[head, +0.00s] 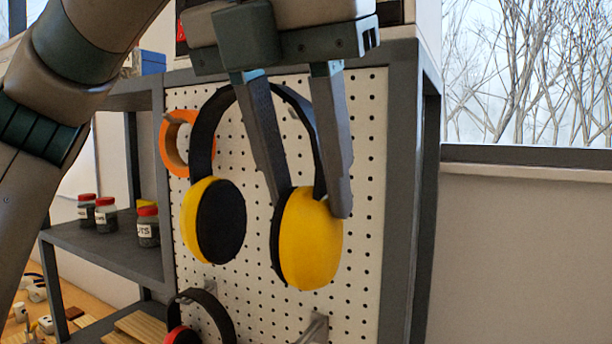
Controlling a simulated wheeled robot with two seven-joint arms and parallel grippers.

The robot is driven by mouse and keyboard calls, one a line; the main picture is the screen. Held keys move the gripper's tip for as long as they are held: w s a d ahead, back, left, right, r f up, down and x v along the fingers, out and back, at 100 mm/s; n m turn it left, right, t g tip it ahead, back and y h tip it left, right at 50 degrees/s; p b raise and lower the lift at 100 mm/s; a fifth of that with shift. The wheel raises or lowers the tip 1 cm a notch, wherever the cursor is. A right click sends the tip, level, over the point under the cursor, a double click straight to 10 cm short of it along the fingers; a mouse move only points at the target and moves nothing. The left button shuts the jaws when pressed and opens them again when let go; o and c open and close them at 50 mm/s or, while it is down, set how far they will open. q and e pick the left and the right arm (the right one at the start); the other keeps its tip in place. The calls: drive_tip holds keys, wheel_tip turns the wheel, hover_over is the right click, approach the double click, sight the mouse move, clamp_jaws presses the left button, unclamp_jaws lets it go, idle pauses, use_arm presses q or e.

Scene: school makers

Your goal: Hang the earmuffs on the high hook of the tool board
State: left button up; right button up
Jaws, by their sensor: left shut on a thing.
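The yellow earmuffs (310,243) have a black headband and two yellow cups with dark pads. They hang upright, headband at the top, in front of the white tool board (362,200). My left gripper (310,205) reaches down from above and is shut on the earmuffs at the right cup and the band's right side. A hook (294,113) shows on the board behind the band, partly covered by my finger. Another hook (318,328) shows at the bottom. I cannot tell whether the band touches a hook. My right gripper is out of view.
An orange tape roll (173,143) hangs at the board's upper left. A second, red-cupped pair of earmuffs (208,304) hangs below. Several red-lidded jars (147,228) stand on the grey shelf (120,255) at left. A window (525,75) is at right.

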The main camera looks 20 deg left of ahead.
use_arm(q)
drive_tip(key=shift+w, duration=0.15)
drive_tip(key=w+d+f+p, duration=0.2)
drive_tip(key=w, duration=0.8)
drive_tip(key=shift+w+p, duration=0.2)
drive_tip(key=shift+p, duration=0.1)
idle(1.2)
idle(0.6)
drive_tip(key=o, duration=1.3)
drive_tip(key=shift+d+r, duration=0.1)
drive_tip(key=shift+d, duration=0.1)
drive_tip(key=shift+a, duration=0.1)
